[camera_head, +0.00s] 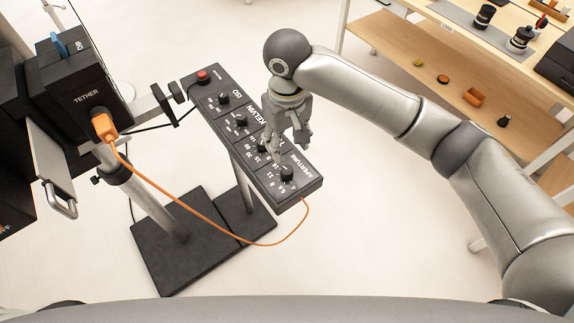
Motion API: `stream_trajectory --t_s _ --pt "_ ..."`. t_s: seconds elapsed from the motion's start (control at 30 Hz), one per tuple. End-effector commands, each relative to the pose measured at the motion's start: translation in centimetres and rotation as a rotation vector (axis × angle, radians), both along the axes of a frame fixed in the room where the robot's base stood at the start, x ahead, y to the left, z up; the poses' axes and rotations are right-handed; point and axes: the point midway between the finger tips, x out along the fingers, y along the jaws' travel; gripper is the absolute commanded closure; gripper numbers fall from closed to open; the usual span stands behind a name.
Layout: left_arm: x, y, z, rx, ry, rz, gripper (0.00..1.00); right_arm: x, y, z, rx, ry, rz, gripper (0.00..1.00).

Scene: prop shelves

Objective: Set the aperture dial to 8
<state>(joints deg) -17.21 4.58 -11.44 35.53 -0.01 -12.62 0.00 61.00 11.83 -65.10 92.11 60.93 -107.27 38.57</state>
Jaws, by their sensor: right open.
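The black control panel (218,117) stands on a post in the middle of the camera_head view, with a row of dials and white lettering. The aperture dial (287,173) is the black knob at the panel's near right end, with numbers around it. Its pointer setting is too small to read. My right gripper (287,150) hangs over the panel, pointing down, just behind and left of the aperture dial. Its fingers are open and appear empty. They partly cover the neighbouring dial (262,148) and some lettering. My left gripper is not in view.
A black tether box (85,95) with an orange plug (104,124) stands at left. Its orange cable loops below the panel. A red button (202,75) sits at the panel's far end. Black base plates (180,255) lie on the floor. A wooden shelf (400,50) stands at upper right.

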Motion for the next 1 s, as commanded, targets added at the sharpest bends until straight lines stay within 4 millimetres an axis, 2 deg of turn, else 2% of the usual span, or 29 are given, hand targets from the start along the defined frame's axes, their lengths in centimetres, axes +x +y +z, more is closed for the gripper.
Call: stream_trajectory --t_s 0.17,0.4,0.6,0.77,1.0 --pt "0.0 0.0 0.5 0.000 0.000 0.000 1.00 -0.1 -0.1 -2.3 -0.003 0.003 -0.001 0.50" --pt "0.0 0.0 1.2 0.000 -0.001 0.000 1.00 -0.1 -0.1 -7.0 -0.002 0.003 0.000 0.50" --pt "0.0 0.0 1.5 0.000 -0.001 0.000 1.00 -0.1 0.0 -9.6 -0.001 0.001 0.001 0.50" --pt "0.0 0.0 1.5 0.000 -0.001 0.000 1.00 -0.1 0.0 -10.4 0.001 -0.001 0.002 0.50" --pt "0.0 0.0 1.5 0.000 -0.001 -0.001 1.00 -0.1 0.0 -10.5 0.001 -0.001 0.002 0.50"
